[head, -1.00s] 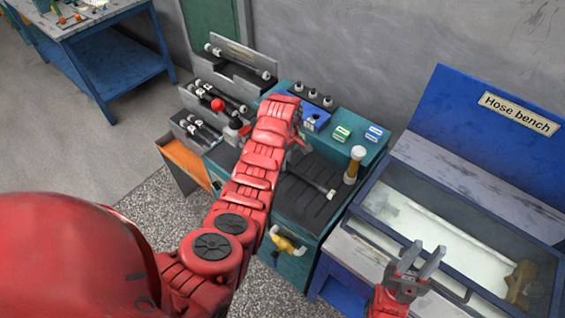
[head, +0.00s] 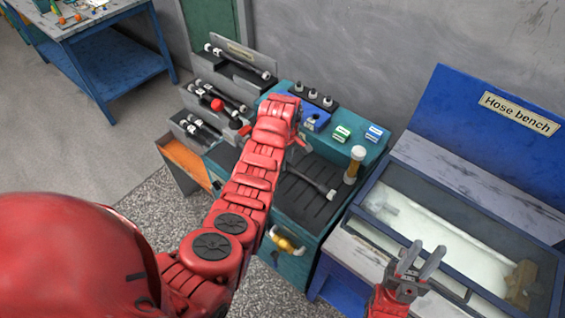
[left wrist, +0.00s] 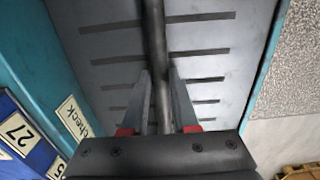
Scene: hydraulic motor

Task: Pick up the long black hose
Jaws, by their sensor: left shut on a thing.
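A black hose (head: 317,182) lies over the ribbed dark mat (head: 297,202) on the teal cabinet, with a pale fitting at its near end. In the left wrist view the hose (left wrist: 154,30) runs lengthwise between the two fingers of my left gripper (left wrist: 159,76), which are shut on it. The far part of the hose and most of my left gripper (head: 298,143) are hidden by my red arm in the head view. I cannot tell whether the hose is lifted off the mat. My right gripper (head: 421,262) is open and empty in front of the hose bench.
Stepped grey racks (head: 222,80) with several other black hoses stand at the back left. A blue block with fittings (head: 313,118), small labelled blocks (head: 342,133) and a yellow-and-white cylinder (head: 355,162) are near the mat. The hose bench (head: 462,165) with a glazed tray stands right.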

